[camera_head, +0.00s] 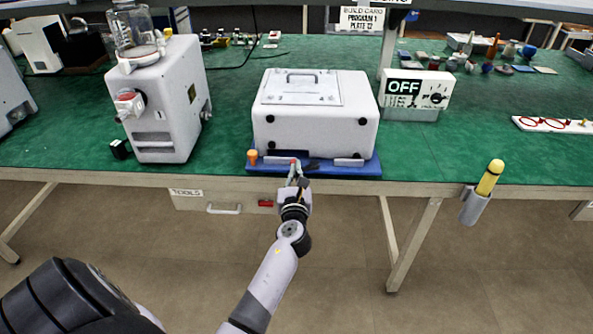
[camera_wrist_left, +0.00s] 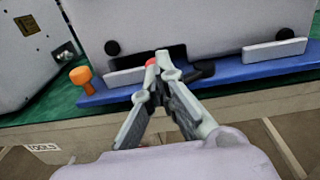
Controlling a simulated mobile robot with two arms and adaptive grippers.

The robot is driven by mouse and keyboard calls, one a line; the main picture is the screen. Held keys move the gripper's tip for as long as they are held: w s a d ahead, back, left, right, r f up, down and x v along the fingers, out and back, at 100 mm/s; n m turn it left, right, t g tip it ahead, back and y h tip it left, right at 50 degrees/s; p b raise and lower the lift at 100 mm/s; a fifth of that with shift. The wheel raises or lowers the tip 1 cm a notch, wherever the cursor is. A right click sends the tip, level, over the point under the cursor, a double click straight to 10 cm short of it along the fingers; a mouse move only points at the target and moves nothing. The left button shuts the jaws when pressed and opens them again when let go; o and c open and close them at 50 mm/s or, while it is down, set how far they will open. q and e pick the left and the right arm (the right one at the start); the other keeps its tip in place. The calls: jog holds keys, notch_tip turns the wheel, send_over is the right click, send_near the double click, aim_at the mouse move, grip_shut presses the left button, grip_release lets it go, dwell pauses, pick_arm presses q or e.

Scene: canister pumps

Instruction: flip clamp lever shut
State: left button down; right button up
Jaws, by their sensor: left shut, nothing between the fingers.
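A white box-shaped unit (camera_head: 315,115) stands on a blue base plate (camera_head: 345,170) at the table's front edge. My left gripper (camera_head: 294,170) is at the front of that plate; in the left wrist view, its fingers (camera_wrist_left: 159,78) come together at the tips and hold nothing. A small red tip, seemingly the clamp lever's end (camera_wrist_left: 151,62), shows right at the fingertips; whether they touch it I cannot tell. A dark part (camera_wrist_left: 203,70), perhaps of the clamp, lies just right of the fingers. The fingers hide much of the clamp. My right gripper is not in view.
An orange knob (camera_wrist_left: 81,75) stands at the plate's left end. A pump unit with a glass jar (camera_head: 160,100) stands to the left. An OFF sign box (camera_head: 414,91) is at the right. A yellow-topped tool in a holder (camera_head: 488,180) hangs on the table front.

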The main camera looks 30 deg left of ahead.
aim_at(287, 164)
pick_arm(q)
jog(key=a+m+h, duration=0.1)
jog(key=w+a+m+t+h+p, duration=0.1)
jog(key=h, duration=0.1)
jog(key=a+m+t+h, duration=0.1)
jog(key=h, duration=0.1)
jog(key=shift+w+a+m+p, duration=0.2)
jog(key=shift+a+m+p, duration=0.05)
jog(key=shift+m+p, duration=0.15)
jog(key=shift+a, duration=0.1)
dwell(0.5)
